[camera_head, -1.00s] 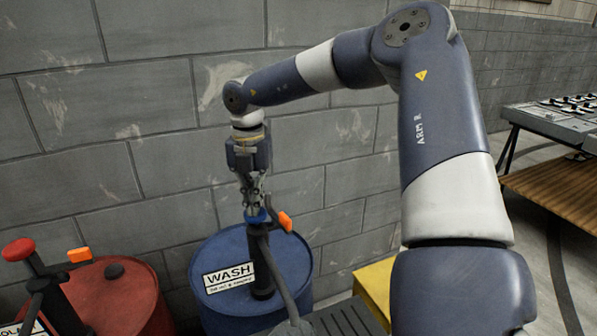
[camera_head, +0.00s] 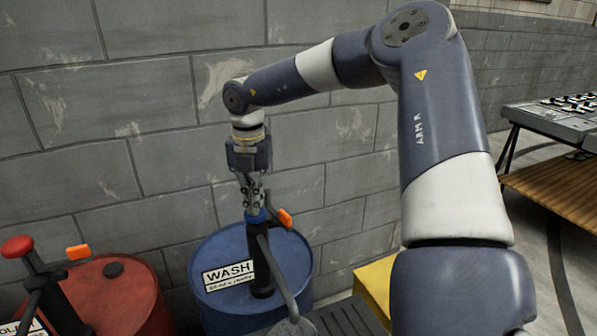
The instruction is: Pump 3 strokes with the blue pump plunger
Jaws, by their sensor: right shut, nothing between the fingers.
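The blue pump plunger (camera_head: 256,216) tops the dark pump on the blue drum (camera_head: 295,262), which has a white WASH label. An orange tab (camera_head: 285,218) sticks out beside the plunger. My right gripper (camera_head: 254,205) points straight down, shut and empty, with its fingertips at the top of the blue plunger. Whether they press on it or only touch it, I cannot tell. The fingertips hide part of the plunger. My left gripper is not in view.
A red drum (camera_head: 125,290) with a red-topped pump (camera_head: 18,247) and another orange tab (camera_head: 79,252) stands at the left. A grey block wall (camera_head: 150,100) is close behind. A yellow block (camera_head: 373,283) and dark grating are at the blue drum's right.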

